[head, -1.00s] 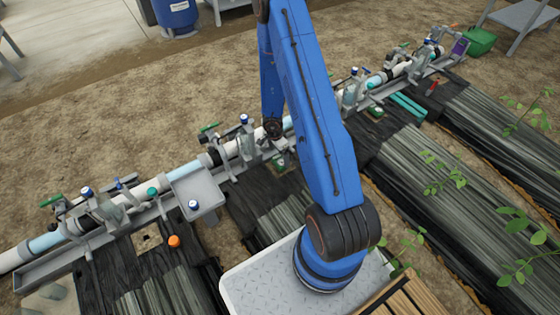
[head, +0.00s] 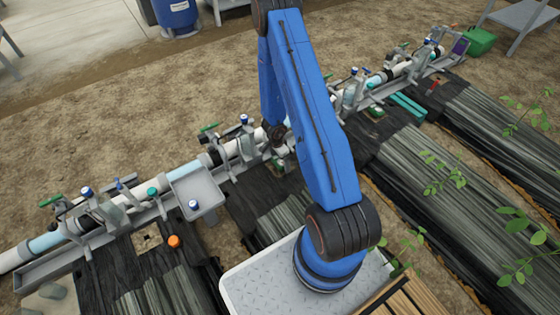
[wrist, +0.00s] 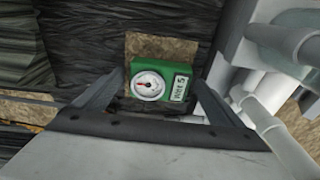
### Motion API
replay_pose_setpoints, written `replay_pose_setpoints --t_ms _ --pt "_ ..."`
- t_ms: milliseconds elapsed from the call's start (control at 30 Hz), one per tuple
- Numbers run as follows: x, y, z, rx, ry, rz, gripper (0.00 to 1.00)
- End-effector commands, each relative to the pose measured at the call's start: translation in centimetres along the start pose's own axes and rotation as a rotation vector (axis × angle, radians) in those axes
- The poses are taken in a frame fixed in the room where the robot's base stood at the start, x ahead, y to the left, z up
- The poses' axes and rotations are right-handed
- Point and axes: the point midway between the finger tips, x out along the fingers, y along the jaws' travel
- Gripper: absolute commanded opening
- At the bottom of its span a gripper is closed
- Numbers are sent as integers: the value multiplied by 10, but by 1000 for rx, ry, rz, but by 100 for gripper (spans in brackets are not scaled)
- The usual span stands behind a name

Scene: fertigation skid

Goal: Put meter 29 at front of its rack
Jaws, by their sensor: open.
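A green meter (wrist: 163,84) with a round white dial, a red needle and a white label sits below my gripper in the wrist view. I cannot read the label surely as 29. My gripper (wrist: 158,92) is open, with one finger on each side of the meter; I cannot tell whether they touch it. In the head view my arm's end (head: 277,137) is at the middle of the pipe line, and a small green meter (head: 279,164) shows just below it. Another green-topped meter (head: 376,111) sits farther right, beside the rail.
White pipes (wrist: 285,45) stand close on the right in the wrist view. A grey tray (head: 190,188) with a blue-capped item is to the left. An orange cap (head: 173,241) lies on the dark boards. Teal bars (head: 408,105) and a green bin (head: 481,41) are at right.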

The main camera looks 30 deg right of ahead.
Motion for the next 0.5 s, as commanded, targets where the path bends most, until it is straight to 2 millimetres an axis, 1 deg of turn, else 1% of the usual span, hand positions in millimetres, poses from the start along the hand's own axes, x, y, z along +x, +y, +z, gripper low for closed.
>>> replay_pose_setpoints --t_ms 233,267,300,367,400,433,500 --pt "0 0 0 0 0 0 91" --pt "0 0 0 0 0 0 83" --pt "0 0 0 0 0 0 74" --pt "0 0 0 0 0 0 60" --pt "0 0 0 0 0 0 50" --pt "0 0 0 0 0 0 44" --pt "0 0 0 0 0 0 44"
